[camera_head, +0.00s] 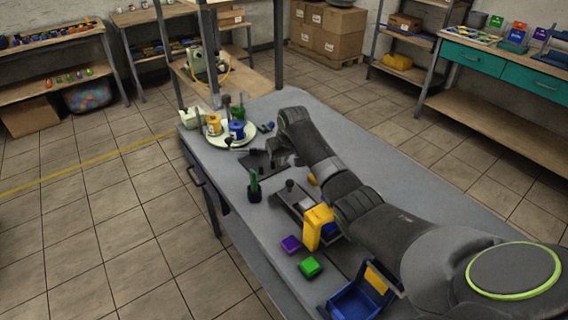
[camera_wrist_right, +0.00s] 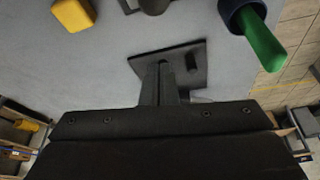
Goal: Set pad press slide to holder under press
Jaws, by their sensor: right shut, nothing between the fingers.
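My right gripper (camera_head: 266,158) reaches over the workbench from the right and is shut and empty. In the wrist view its fingers (camera_wrist_right: 161,78) stand in front of a flat dark plate (camera_wrist_right: 138,63) with a small raised stub; I cannot tell if they touch it. The same plate (camera_head: 256,166) lies beside the gripper in the head view. I take it for part of the pad press, but cannot tell slide from holder. A grey plate with a dark knob (camera_head: 290,186) sits nearer, next to a yellow block (camera_head: 316,226). My left gripper is out of view.
A dark cup with a green handle (camera_head: 254,188) stands left of the knob. A round tray (camera_head: 219,142) with coloured pots is at the far end. Purple (camera_head: 291,244) and green (camera_head: 310,267) blocks and a blue bin (camera_head: 356,302) are near.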

